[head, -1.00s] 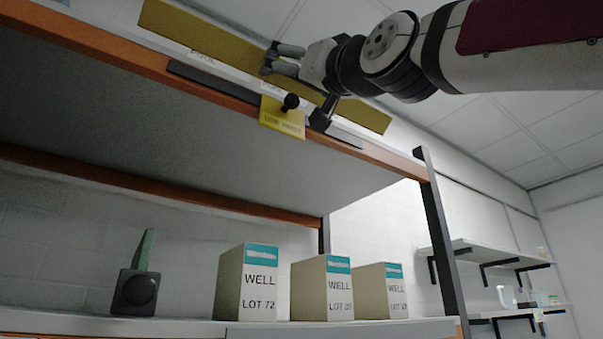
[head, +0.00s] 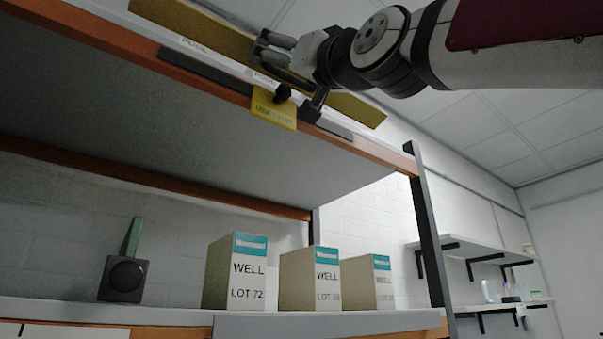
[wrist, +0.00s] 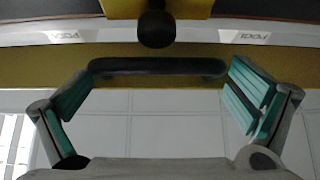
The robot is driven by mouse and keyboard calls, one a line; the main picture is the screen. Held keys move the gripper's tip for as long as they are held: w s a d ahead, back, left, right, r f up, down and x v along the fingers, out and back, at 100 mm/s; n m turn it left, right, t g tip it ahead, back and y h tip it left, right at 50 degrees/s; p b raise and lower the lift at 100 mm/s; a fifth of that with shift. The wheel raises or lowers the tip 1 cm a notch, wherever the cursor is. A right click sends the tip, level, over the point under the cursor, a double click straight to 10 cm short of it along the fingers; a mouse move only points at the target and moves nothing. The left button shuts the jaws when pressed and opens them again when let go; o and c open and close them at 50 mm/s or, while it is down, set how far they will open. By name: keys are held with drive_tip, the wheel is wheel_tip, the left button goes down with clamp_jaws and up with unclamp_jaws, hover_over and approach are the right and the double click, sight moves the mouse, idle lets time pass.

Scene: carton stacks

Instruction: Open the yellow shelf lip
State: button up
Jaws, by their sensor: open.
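The yellow shelf lip (head: 192,20) is a long board along the front of the upper shelf, also seen as a band in the wrist view (wrist: 30,72). A dark bar handle (wrist: 157,67) is on it. A yellow tag (head: 273,109) with a black knob (head: 283,92) hangs at the shelf edge below; the knob also shows in the wrist view (wrist: 156,28). My gripper (head: 264,48) is at the lip, above the tag. In the wrist view its teal-padded fingers (wrist: 160,88) are spread apart, one by each end of the handle. Contact with the handle cannot be told.
The orange shelf beam (head: 120,55) runs just below the lip. Several items stand on the lower shelf: cartons marked WELL (head: 240,280) and a dark block with a green upright part (head: 124,275). A dark post (head: 428,230) and wall shelves (head: 480,245) are at right.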

drive_tip(key=v, duration=1.1)
drive_tip(key=shift+s+f, duration=0.25)
drive_tip(key=shift+d, duration=0.1)
